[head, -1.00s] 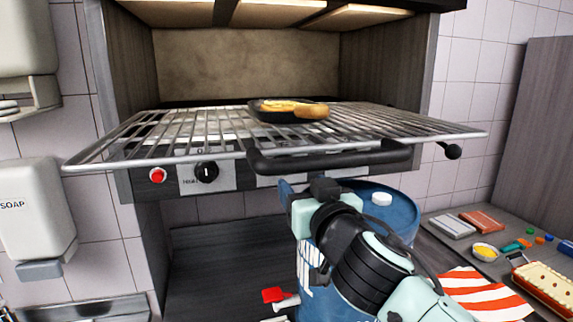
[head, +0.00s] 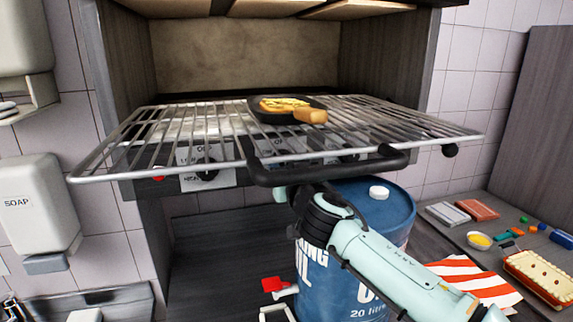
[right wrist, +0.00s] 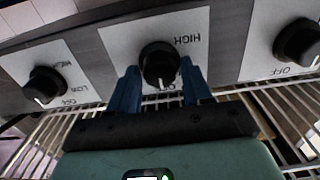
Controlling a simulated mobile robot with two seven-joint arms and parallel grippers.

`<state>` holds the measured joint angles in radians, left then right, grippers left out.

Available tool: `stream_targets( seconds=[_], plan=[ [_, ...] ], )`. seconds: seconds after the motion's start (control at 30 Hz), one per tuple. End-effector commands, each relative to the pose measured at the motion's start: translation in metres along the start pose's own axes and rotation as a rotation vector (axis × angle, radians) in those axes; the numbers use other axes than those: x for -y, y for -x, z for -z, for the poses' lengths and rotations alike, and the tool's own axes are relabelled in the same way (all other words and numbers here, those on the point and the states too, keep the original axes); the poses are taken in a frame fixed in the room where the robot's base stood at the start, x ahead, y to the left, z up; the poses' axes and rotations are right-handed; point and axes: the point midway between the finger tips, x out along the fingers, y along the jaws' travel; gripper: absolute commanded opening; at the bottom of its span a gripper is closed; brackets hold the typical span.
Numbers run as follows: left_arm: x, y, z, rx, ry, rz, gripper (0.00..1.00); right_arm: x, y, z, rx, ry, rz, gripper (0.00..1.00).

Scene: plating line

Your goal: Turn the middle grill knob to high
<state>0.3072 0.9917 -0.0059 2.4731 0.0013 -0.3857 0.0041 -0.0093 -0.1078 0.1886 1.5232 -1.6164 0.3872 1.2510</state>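The middle grill knob (right wrist: 158,62) is black and round, on a white plate marked HIGH and OFF, upside down in the right wrist view. Its white mark is at the lower side, by the partly hidden OFF label. My right gripper (right wrist: 161,80) is open, with its blue fingers on either side of this knob; a narrow gap seems to show on each side. In the head view the rack's black handle (head: 330,168) hides the middle knob and the fingertips; my right wrist is just below it. My left gripper is not in view.
A wire rack (head: 180,150) with a black pan (head: 265,108) of food juts out above the knobs. Other knobs flank the middle one (right wrist: 44,84) (right wrist: 298,42). A blue oil drum (head: 345,270) stands below, close to my right arm. A counter with food items is right.

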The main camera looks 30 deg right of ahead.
Motion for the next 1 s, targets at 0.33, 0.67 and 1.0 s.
stream_targets(
  seconds=[0.33, 0.67, 1.0],
  plan=[
    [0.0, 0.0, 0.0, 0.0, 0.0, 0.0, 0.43, 0.0, 0.0, 0.0, 0.0, 0.003, 0.0, 0.1],
    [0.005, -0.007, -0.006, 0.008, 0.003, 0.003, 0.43, 0.0, 0.0, -0.001, 0.0, 0.106, 0.001, 0.1],
    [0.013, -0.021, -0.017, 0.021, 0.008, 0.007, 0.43, 0.001, 0.0, -0.001, -0.002, 0.392, -0.001, 0.1]
  ],
)
